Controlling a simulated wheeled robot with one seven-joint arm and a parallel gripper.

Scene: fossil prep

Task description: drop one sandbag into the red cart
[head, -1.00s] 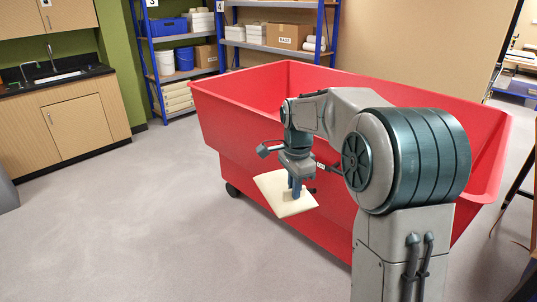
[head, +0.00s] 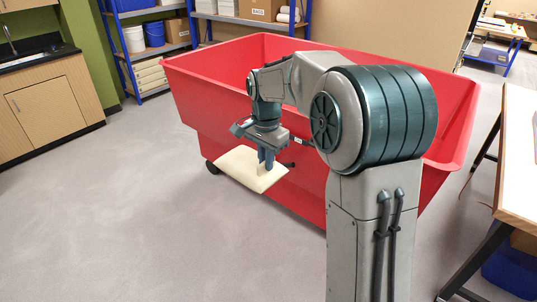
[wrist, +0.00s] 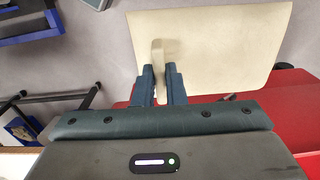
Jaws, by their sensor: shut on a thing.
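A flat cream sandbag (head: 245,170) hangs from my gripper (head: 266,163) in the head view, in front of the red cart's near side and below its rim. The wrist view shows the same sandbag (wrist: 225,45), with a raised tab of it pinched between the fingertips of my gripper (wrist: 161,85). The red cart (head: 190,82) is a large open bin on casters. My arm hides part of its near wall and inside; the part of the inside that shows looks empty. In the wrist view a red part of the cart (wrist: 285,112) shows at the right.
A blue shelf rack (head: 122,55) with buckets and boxes stands behind the cart at the left. A wooden cabinet with a sink (head: 45,115) is at far left. A table (head: 515,150) with dark legs stands close at the right. The floor (head: 100,220) at left is clear.

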